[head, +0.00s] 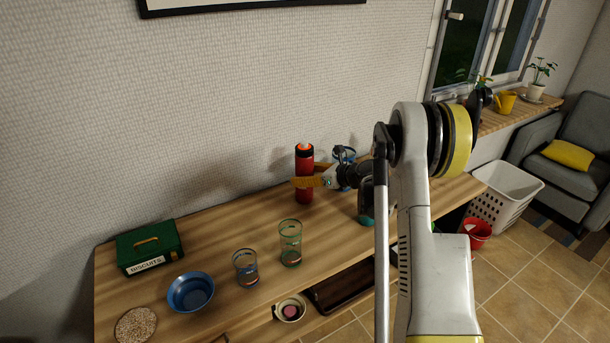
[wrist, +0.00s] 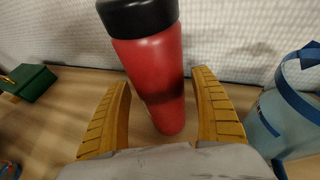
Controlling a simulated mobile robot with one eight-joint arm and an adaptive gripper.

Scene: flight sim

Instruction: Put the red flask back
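The red flask (head: 304,179) with a black top stands upright on the wooden table near the wall in the head view. In the wrist view the red flask (wrist: 158,75) stands between my two yellow fingers. My gripper (head: 306,182) is level with its middle, with a finger on each side. In the wrist view my gripper (wrist: 164,105) shows a gap between each finger and the flask, so it is open around it. The flask's base appears to be on the table.
A blue-banded jug (wrist: 285,105) stands close to the right of my gripper. The green biscuit box (head: 150,248), blue bowl (head: 190,292), blue glass (head: 246,268) and green glass (head: 290,243) stand to the left and front. A cork mat (head: 135,325) lies at the left end.

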